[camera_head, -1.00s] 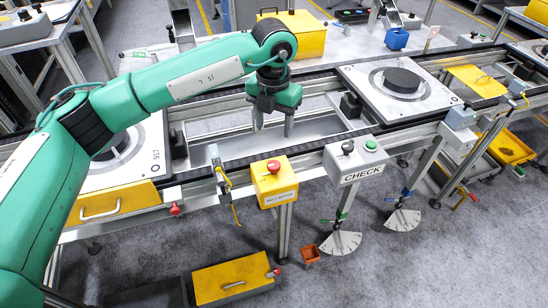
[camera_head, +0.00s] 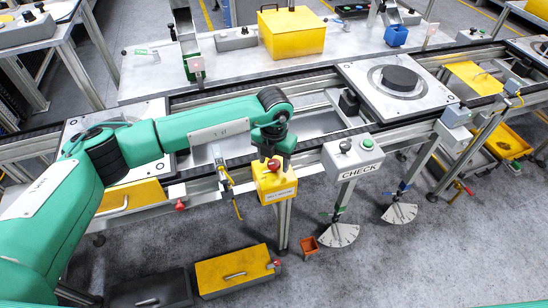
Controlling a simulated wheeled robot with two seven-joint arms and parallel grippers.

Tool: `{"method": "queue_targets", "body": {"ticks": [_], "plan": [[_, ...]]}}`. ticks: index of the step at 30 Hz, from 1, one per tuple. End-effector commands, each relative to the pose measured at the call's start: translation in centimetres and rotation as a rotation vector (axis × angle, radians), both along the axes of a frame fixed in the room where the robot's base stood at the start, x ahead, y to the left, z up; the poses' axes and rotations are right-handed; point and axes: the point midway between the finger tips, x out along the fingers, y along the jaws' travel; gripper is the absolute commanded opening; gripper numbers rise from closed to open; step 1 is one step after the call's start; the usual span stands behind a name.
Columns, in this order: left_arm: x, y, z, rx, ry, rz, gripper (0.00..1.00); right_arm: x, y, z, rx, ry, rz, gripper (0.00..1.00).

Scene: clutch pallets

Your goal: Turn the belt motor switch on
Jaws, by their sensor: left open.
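The belt motor switch is a yellow box (camera_head: 276,186) with a red knob (camera_head: 273,165) on top and a white label on its front. It is mounted on the front rail of the conveyor. My left gripper (camera_head: 271,158) points down right over the box, with its fingers around or just above the red knob. Its jaws are open. Whether the fingers touch the knob cannot be told. My right gripper is not in view.
A grey CHECK box (camera_head: 353,158) with a green button and a black knob stands just right of the switch. A yellow cable hangs to its left. A pallet with a black disc (camera_head: 402,80) sits on the conveyor at right.

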Motion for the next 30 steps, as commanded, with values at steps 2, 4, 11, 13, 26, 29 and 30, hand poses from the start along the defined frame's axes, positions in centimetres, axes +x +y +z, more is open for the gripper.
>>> {"method": "queue_targets", "body": {"ticks": [2,4,11,13,26,29,30], "plan": [[0.0,0.0,0.0,0.000,0.000,0.000,0.56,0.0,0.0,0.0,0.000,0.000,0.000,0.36],[0.0,0.0,0.0,0.000,0.000,0.000,0.56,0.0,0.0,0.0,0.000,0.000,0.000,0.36],[0.0,0.0,0.0,0.000,0.000,0.000,0.15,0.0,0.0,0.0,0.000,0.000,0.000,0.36],[0.0,0.0,0.0,0.000,0.000,0.000,0.11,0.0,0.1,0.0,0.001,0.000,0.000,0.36],[0.0,0.0,-0.5,-0.001,-0.003,-0.113,0.11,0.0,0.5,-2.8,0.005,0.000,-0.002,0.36],[0.1,0.0,-0.6,0.000,-0.003,-0.185,0.11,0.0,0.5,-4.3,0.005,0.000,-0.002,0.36],[0.1,0.0,-0.7,0.000,-0.003,-0.218,0.11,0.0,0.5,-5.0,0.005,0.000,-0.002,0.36]]}}
